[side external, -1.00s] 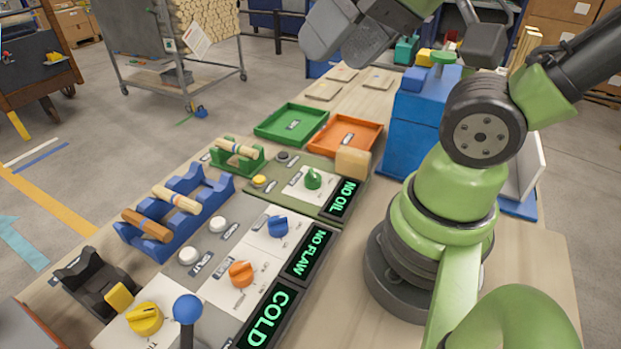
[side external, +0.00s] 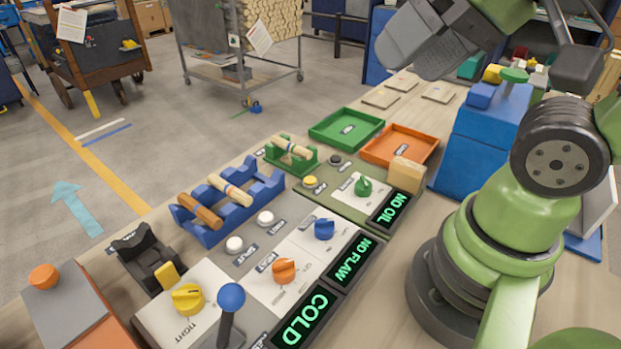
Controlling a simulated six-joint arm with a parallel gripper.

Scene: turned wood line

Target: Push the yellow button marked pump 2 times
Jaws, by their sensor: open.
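A small yellow button (side external: 310,181) sits on the green panel (side external: 327,195), left of a green knob (side external: 363,186). The label beside the button is too small to read. A dark button (side external: 335,160) sits just behind it. The panel's display (side external: 389,211) reads NO OIL. My gripper (side external: 418,50) is dark grey, raised at the top of the view, well above and apart from the button and panel. It holds nothing that I can see; its fingertips are hard to make out.
A wooden block (side external: 406,174) is right of the green knob. A blue-knobbed lever (side external: 231,297) stands upright in front. Green (side external: 320,132) and orange (side external: 373,149) trays lie behind.

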